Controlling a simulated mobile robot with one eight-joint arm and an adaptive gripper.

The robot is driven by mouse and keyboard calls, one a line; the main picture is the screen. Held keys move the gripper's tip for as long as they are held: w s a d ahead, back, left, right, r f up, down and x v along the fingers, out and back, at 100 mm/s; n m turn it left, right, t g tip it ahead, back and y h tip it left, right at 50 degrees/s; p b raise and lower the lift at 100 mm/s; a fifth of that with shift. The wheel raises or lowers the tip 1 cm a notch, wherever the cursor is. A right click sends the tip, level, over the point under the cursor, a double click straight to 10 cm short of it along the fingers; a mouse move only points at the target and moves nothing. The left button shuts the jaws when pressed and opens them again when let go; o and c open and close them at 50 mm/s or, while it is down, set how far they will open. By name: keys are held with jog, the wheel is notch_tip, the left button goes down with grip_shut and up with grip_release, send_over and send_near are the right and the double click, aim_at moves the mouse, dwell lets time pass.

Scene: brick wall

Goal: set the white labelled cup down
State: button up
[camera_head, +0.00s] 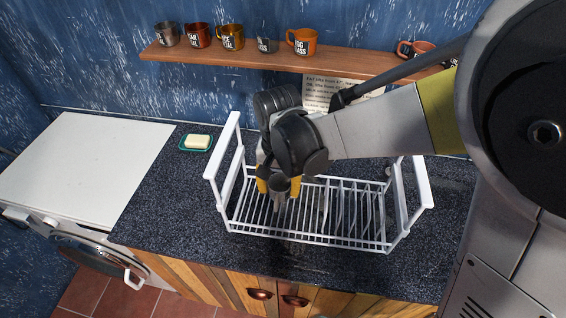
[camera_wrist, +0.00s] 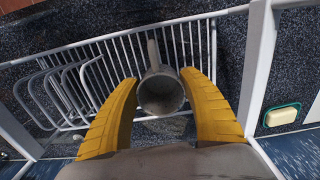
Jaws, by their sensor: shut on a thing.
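My gripper (camera_head: 278,186) with yellow fingers is over the left part of the white dish rack and is shut on a cup (camera_head: 279,184). The cup looks grey rather than white in both views, and no label shows. In the wrist view the cup (camera_wrist: 161,94) sits between the two yellow fingers (camera_wrist: 160,108), its round open mouth facing the camera and a handle-like bar pointing away. The rack's wire floor (camera_wrist: 128,55) lies beyond it. Whether the cup touches the wires I cannot tell.
The white dish rack (camera_head: 310,239) stands on a dark speckled counter (camera_head: 170,225), with raised end handles and upright wire dividers on its right. A soap dish (camera_head: 196,142) lies left of it. A wooden shelf (camera_head: 240,58) above holds several labelled cups. A white-topped washing machine (camera_head: 85,160) stands left.

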jog(key=b, duration=0.1)
send_over(279, 215)
notch_tip(279, 215, down, 5)
jog(key=shift+r, duration=0.2)
jog(key=shift+f+b, duration=0.7)
jog(key=shift+f, duration=1.25)
jog(key=shift+f, duration=0.1)
jog(key=o, duration=1.3)
jog(key=shift+c, duration=0.2)
notch_tip(279, 215, up, 12)
jog(key=p, duration=0.3)
jog(key=shift+p, duration=0.3)
jog(key=shift+d, duration=0.1)
